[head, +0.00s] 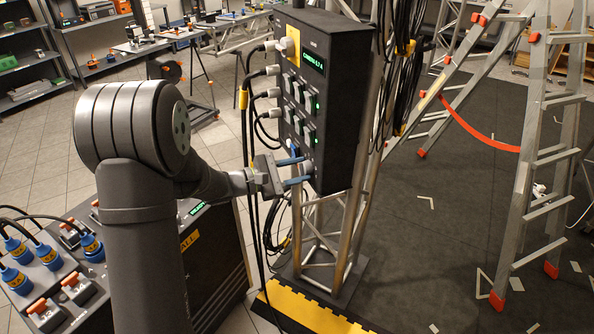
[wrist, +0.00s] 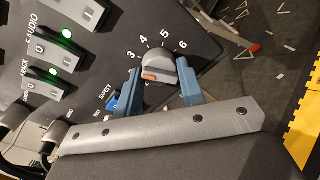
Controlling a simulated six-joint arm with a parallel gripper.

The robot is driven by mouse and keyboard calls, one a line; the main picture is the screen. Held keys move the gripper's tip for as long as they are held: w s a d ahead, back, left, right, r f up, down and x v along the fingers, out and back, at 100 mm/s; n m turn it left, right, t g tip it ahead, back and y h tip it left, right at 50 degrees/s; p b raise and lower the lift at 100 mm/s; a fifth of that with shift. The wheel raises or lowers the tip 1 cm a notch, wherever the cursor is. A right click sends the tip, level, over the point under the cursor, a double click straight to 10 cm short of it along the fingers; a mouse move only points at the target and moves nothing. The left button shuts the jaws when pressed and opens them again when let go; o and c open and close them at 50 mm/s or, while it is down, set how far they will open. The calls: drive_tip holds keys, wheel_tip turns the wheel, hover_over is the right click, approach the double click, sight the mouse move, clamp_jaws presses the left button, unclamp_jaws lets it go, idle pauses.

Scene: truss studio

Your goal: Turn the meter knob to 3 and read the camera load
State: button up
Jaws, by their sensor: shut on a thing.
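The meter knob (wrist: 161,65) is a grey dial with an orange pointer mark on the dark panel. The numbers 3 to 6 show around its upper side. My gripper (wrist: 160,72) is shut on the knob, one blue finger on each side. In the head view my gripper (head: 292,171) is at the lower part of the power box (head: 341,110). The box's display (head: 313,63) glows green and seems to read CAMERA with an amp value, too small to read surely.
Several switches with green lights (wrist: 66,35) sit left of the knob, and a blue safety switch (wrist: 113,103) is beside the left finger. Cables (head: 262,95) plug into the box's left side. A ladder (head: 535,150) stands at right.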

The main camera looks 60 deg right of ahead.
drive_tip(key=shift+r+m, duration=0.15)
drive_tip(key=shift+m, duration=0.45)
drive_tip(key=o, duration=1)
drive_tip(key=shift+c, duration=0.2)
drive_tip(key=shift+w, duration=0.1)
drive_tip(key=v, duration=1.7)
drive_tip(key=shift+a, duration=0.2)
drive_tip(key=v, duration=1.5)
idle(2.4)
